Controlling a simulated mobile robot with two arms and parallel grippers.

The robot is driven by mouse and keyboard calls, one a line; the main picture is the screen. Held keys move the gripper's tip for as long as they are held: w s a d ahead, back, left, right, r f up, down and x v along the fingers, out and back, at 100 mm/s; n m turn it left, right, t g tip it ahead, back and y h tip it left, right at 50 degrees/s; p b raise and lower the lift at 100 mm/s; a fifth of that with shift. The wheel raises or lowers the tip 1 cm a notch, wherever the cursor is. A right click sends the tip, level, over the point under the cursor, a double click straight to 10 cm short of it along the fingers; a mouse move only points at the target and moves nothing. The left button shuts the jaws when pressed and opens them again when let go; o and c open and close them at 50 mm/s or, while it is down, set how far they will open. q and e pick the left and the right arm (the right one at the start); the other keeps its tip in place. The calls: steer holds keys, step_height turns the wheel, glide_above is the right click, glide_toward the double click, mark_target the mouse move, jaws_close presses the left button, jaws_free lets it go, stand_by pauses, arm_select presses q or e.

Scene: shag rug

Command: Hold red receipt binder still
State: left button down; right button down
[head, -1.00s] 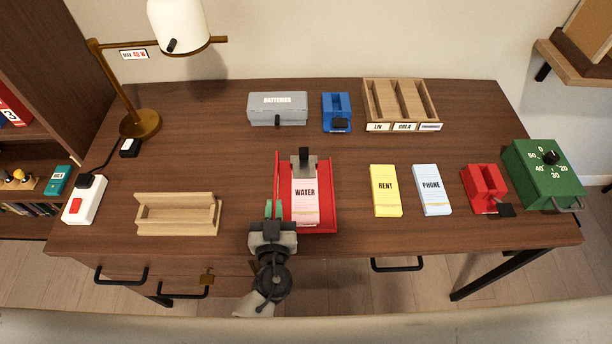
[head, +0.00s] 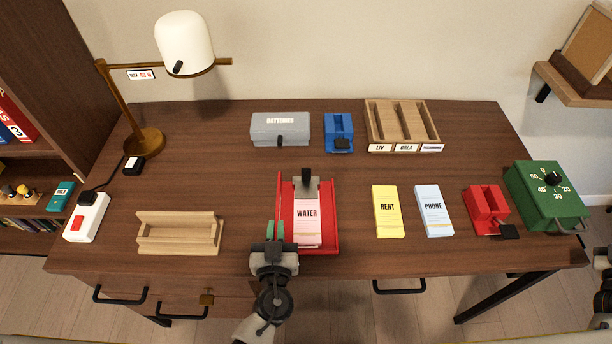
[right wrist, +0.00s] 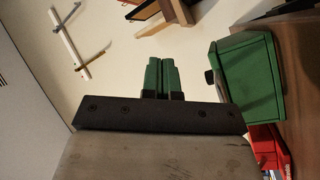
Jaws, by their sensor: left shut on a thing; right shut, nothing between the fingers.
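The red receipt binder (head: 328,240) lies open-topped near the front middle of the desk. A pink slip marked WATER (head: 307,222) lies in it under a clamp with a black knob (head: 306,176). My left gripper (head: 274,232) is at the binder's left front edge, shut on its red left side wall, with the fingertips partly hidden by the wrist. My right gripper (right wrist: 162,78) shows in the right wrist view, green fingers together with nothing between them, apart from the binder.
To the binder's right are a yellow RENT pad (head: 388,211), a blue PHONE pad (head: 434,211), a red punch (head: 486,208) and a green timer box (head: 546,195). A wooden tray (head: 180,245) lies left. Behind stand a BATTERIES box (head: 280,130), blue punch (head: 339,130) and wooden sorter (head: 402,122).

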steer(key=w+a+r+n+t, duration=0.2)
steer(key=w+r+n, duration=0.1)
steer(key=r, duration=0.4)
steer(key=w+a+r+n+t, duration=0.1)
steer(key=w+a+r+n, duration=0.15)
steer(key=r, duration=0.35)
steer(key=w+a+r+n+t, duration=0.2)
steer(key=r+n, duration=0.2)
steer(key=r, duration=0.3)
steer(key=w+a+f+n+g+y, duration=0.1)
steer(key=w+a+f+n+y, duration=0.25)
steer(key=a, duration=0.65)
steer(key=w+a+f+n+g, duration=0.2)
steer(key=w+a+f+n, duration=0.15)
steer(key=a+f, duration=0.45)
steer(key=w+a+f+n+g+y, duration=0.1)
steer(key=w+a+f+n+y, duration=0.25)
steer(key=a, duration=0.75)
steer(key=s+a+f+n+g+y, duration=0.1)
steer(key=s+a+n, duration=0.3)
steer(key=a, duration=0.6)
steer(key=s+a+f+n+g, duration=0.1)
steer(key=s+a+n, duration=0.3)
steer(key=a, duration=0.7)
steer(key=s+a+f+n+g+y, duration=0.1)
steer(key=s+a+f+n, duration=0.2)
steer(key=a, duration=0.7)
steer(key=shift+s+a+f+n+y, duration=0.2)
steer(key=shift+s+a+n+y, duration=0.15)
steer(key=shift+s, duration=0.25)
